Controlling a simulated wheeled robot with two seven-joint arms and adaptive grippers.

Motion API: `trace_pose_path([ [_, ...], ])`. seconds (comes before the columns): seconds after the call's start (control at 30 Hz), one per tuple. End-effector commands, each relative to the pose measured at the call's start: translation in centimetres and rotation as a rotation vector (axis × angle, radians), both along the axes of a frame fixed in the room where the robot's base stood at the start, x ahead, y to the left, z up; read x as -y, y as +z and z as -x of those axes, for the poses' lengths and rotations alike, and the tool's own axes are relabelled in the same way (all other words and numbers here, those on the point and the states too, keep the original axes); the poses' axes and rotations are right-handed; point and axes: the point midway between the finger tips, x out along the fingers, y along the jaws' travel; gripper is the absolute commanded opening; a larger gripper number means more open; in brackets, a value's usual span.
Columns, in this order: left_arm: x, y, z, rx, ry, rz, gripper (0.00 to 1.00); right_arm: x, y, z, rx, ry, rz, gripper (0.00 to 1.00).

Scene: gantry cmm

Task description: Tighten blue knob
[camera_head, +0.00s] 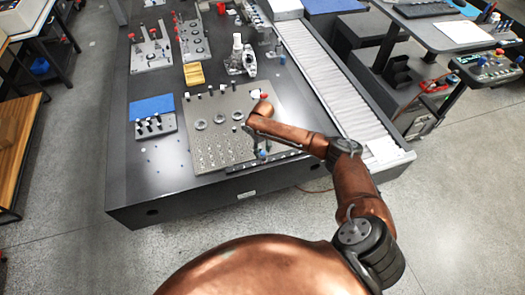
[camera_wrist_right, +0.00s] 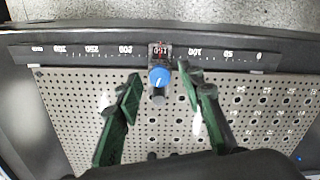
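The blue knob (camera_wrist_right: 159,77) sits on a small dark slider on a black scale bar (camera_wrist_right: 90,50) with white numbers. In the head view the blue knob (camera_head: 262,154) shows at the front edge of the perforated plate (camera_head: 215,150). My right gripper (camera_wrist_right: 160,80) is open, with a green finger on each side of the knob in the right wrist view. Gaps show between the fingers and the knob; their height relative to it is hard to judge. In the head view my right gripper (camera_head: 259,141) is mostly hidden beneath its wrist. My left gripper is not in view.
The plate lies on a dark machine table (camera_head: 135,195). A blue mat (camera_head: 152,106), a yellow block (camera_head: 194,74) and a white-and-grey device (camera_head: 241,58) stand farther back. A ribbed conveyor-like cover (camera_head: 320,75) runs along the right side. The table's front left is clear.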

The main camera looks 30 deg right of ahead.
Motion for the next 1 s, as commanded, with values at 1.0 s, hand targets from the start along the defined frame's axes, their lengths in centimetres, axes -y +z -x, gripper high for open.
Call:
trace_pose_path([
  [1.0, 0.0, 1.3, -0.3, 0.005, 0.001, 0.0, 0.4, 0.0, 0.3, 0.1, -0.001, -0.055, 0.0, 0.0],
])
